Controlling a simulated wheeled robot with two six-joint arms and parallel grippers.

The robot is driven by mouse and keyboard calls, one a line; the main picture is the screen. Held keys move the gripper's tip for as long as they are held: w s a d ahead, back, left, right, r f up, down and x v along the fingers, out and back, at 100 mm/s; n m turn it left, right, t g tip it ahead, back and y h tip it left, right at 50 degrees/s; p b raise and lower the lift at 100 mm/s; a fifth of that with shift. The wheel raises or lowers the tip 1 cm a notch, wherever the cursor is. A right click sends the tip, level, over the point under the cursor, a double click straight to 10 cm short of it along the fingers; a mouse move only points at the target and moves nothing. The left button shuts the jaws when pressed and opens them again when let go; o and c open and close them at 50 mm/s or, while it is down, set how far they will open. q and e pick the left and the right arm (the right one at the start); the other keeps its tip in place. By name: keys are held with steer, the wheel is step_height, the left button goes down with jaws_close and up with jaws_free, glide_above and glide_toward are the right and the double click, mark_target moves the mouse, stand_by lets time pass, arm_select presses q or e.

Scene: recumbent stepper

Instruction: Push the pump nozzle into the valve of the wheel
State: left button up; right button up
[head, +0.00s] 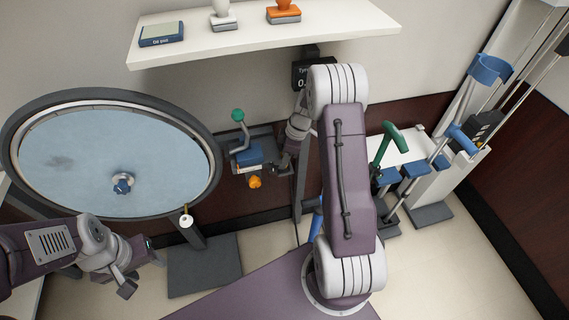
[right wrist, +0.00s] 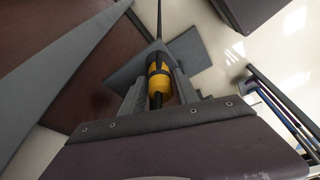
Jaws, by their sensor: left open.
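The wheel (head: 62,112) stands upright at the left of the head view, with a pale blue disc and a blue hub. A small gold stem with a white collar (head: 187,219), seemingly the valve, is at its lower right rim. My left gripper (head: 143,270) is open and empty, below the wheel and left of the valve. My right gripper (head: 285,158) is right of the wheel, partly hidden by its arm. In the right wrist view its fingers close around the yellow and black pump nozzle (right wrist: 160,84). A dark thin hose or rod runs beyond it.
A wall shelf (head: 260,42) hangs above. A small rack with a blue block (head: 249,156) and orange knob (head: 255,182) lies between wheel and right gripper. The stepper machine (head: 405,150) stands right.

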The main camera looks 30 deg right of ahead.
steer(key=shift+c, duration=0.4)
jaws_close()
steer(key=shift+r+p, duration=1.6)
steer(key=shift+r, duration=0.7)
steer(key=shift+w+d+r, duration=0.1)
steer(key=shift+r, duration=0.2)
steer(key=shift+r+p, duration=0.1)
steer(key=shift+p, duration=0.2)
